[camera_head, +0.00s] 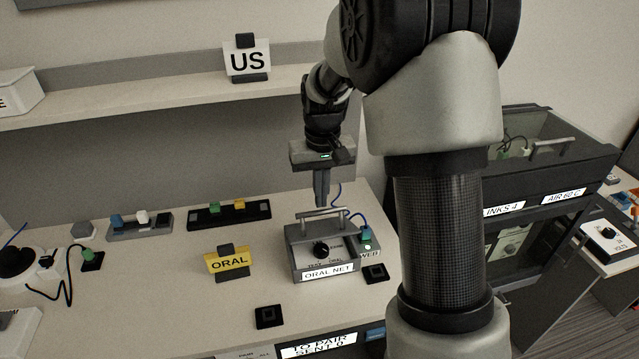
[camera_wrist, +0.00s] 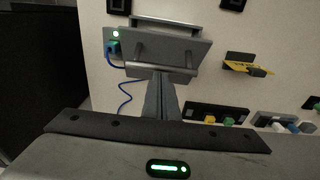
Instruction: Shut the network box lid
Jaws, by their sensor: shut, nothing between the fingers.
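The network box (camera_head: 327,276), labelled ORAL NET, stands on the bench with a dial on its inner panel. Its grey lid (camera_wrist: 165,45) appears raised and tilted at the back of the box, with a bar handle (camera_head: 322,212) along its upper edge. The handle also shows in the wrist view (camera_wrist: 160,69). My gripper (camera_head: 322,203) is shut and empty, pointing down just above or behind the handle; contact cannot be told. Its fingertips show close to the handle in the wrist view (camera_wrist: 163,76).
A teal plug (camera_head: 365,235) with a blue cable sits right of the box. A yellow ORAL sign (camera_head: 229,262) stands to its left. A black strip with coloured plugs (camera_head: 229,216) lies behind left. A shelf (camera_head: 180,97) runs along the wall.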

